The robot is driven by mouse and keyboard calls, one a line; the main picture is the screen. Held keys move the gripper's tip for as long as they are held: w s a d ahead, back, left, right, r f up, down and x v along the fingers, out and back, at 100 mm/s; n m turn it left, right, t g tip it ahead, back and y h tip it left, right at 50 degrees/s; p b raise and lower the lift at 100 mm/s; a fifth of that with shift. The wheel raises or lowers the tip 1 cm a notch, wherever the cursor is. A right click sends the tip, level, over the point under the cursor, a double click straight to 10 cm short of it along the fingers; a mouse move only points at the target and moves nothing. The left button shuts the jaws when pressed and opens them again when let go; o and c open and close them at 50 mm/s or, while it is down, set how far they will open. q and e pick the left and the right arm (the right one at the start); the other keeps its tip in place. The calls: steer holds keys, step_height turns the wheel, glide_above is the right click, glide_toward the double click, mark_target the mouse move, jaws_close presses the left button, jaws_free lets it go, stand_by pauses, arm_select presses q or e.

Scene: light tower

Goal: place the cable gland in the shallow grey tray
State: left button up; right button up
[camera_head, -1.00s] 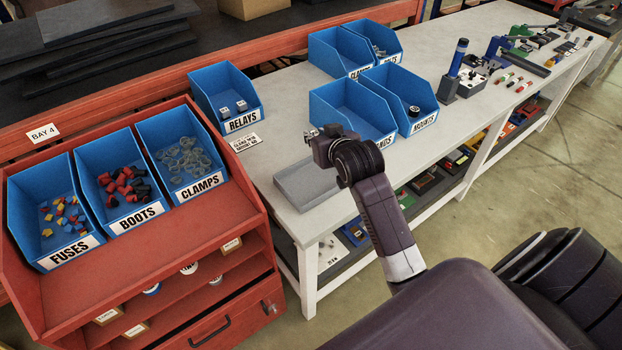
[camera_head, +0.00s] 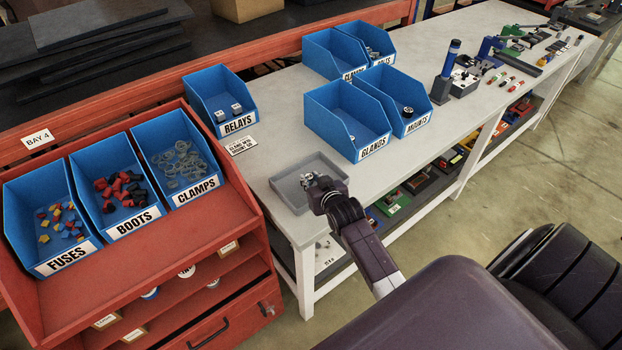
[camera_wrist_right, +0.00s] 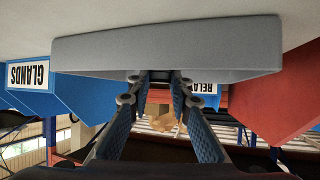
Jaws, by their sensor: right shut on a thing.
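The shallow grey tray (camera_head: 287,192) lies near the front left corner of the white bench. In the right wrist view the tray's grey outer wall (camera_wrist_right: 165,50) is close in front of the fingers. My right gripper (camera_head: 310,182) is over the tray's front right part in the head view, its fingers nearly shut. It is shut on the cable gland, which is small and mostly hidden at the fingertips. In the right wrist view both fingers (camera_wrist_right: 160,77) reach up to the tray's edge, which hides their tips. My left gripper is not in view.
Blue bins stand behind the tray: RELAYS (camera_head: 221,100), GLANDS (camera_head: 346,118) and MOUNTS (camera_head: 398,100). A red rack (camera_head: 235,215) with FUSES, BOOTS and CLAMPS bins is at the left.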

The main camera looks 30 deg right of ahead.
steer(key=shift+f, duration=0.15)
steer(key=o, duration=0.9)
steer(key=shift+o, duration=0.2)
steer(key=v, duration=1.2)
steer(key=shift+b, duration=0.4)
